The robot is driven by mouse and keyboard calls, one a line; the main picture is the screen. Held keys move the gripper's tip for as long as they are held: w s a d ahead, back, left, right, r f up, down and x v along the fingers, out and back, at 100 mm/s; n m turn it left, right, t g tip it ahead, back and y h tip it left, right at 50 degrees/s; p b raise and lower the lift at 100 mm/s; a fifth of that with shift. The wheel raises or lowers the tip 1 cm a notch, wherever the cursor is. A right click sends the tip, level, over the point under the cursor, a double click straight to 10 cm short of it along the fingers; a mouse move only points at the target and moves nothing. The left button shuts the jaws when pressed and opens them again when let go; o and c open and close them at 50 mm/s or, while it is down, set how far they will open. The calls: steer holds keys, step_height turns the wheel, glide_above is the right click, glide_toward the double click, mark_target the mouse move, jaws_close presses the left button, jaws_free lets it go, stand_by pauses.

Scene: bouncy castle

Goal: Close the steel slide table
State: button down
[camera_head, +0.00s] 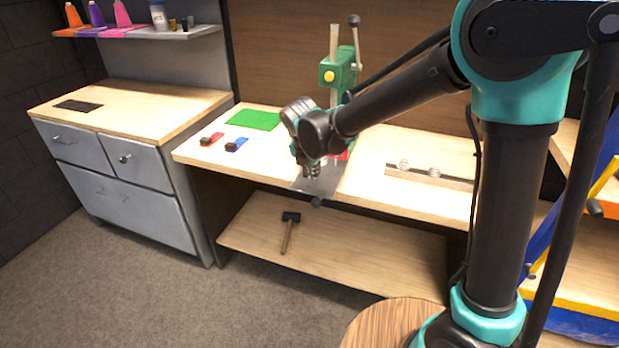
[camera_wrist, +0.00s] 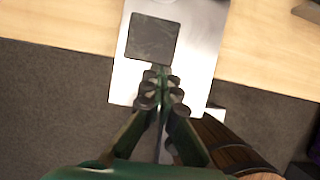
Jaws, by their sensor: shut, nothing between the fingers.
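The steel slide table (camera_head: 329,184) is a flat grey plate at the front of the workbench, below the green press (camera_head: 338,75). It sticks out past the bench's front edge. In the wrist view the plate (camera_wrist: 199,45) looks bright, with a dark square piece (camera_wrist: 153,39) over it. A small dark knob (camera_head: 317,202) shows at its front in the head view. My gripper (camera_head: 313,172) is over the plate, fingers shut and empty. In the wrist view the fingertips (camera_wrist: 158,77) are near the dark square's lower edge. I cannot tell whether they touch anything.
The workbench (camera_head: 408,145) carries a green mat (camera_head: 253,120), a red block (camera_head: 212,139) and a dark-and-blue block (camera_head: 237,144) left of the press. A metal rail (camera_head: 430,177) lies at right. A mallet (camera_head: 289,231) is on the lower shelf (camera_head: 345,250). A grey cabinet (camera_head: 122,165) stands left.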

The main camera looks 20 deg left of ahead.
steer(key=w, duration=1)
steer(key=w+d, duration=0.1)
steer(key=w, duration=0.3)
steer(key=shift+w+d, duration=0.1)
steer(key=shift+w, duration=0.3)
steer(key=shift+r, duration=0.1)
